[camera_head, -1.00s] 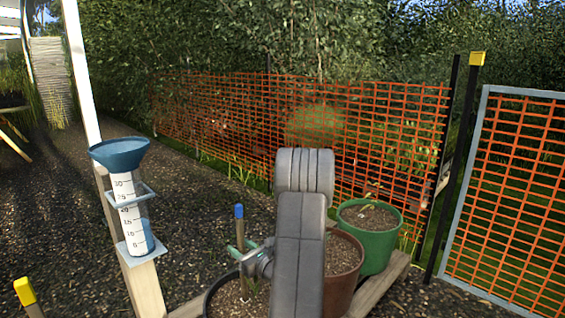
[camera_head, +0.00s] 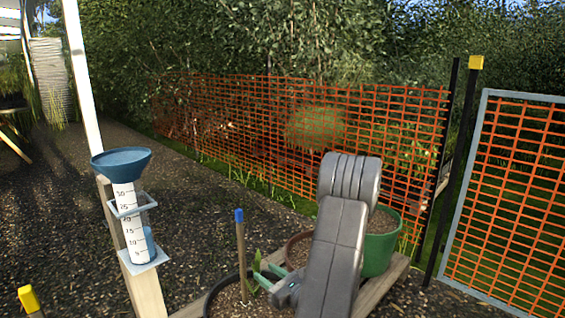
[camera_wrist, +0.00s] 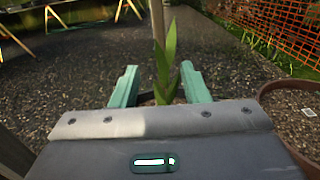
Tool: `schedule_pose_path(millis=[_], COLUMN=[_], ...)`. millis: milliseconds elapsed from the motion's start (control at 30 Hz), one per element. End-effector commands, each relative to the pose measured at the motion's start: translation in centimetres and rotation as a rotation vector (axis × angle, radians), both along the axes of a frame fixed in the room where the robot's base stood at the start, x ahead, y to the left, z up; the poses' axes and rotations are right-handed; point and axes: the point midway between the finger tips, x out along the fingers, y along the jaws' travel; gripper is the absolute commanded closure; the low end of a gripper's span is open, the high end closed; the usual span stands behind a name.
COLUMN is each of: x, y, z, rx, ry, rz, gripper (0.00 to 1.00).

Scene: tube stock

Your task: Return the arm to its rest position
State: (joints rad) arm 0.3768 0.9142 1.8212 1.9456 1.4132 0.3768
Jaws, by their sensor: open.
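My gripper (camera_wrist: 158,88) shows in the wrist view with its two green fingers apart and open. A green leafy shoot (camera_wrist: 167,62) stands just beyond and between the fingertips; I cannot tell whether it touches them. In the head view my gripper (camera_head: 268,278) is low at the bottom centre, beside the small plant (camera_head: 256,268) and over a dark pot (camera_head: 222,292) of soil. My grey arm bends in front of the pots and hides part of them.
A blue-tipped stake (camera_head: 240,245) stands in the dark pot. A brown pot (camera_head: 297,249) and a green pot (camera_head: 382,252) stand to the right. A rain gauge (camera_head: 128,210) on a wooden post is at left. Orange mesh fencing (camera_head: 230,120) runs behind.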

Motion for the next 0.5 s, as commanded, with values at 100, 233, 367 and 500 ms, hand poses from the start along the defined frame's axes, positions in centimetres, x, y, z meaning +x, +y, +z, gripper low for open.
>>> schedule_pose_path(millis=[100, 233, 367, 500], x=[-1.0, 0.7, 2.4, 4.3], y=[-0.9, 0.9, 2.5, 4.5], z=[0.0, -0.1, -0.2, -0.2], rx=[0.001, -0.001, -0.002, -0.001], ry=[-0.001, -0.002, -0.004, -0.004], rz=[0.0, 0.005, 0.004, 0.005], gripper=[0.59, 0.59, 0.59, 0.59])
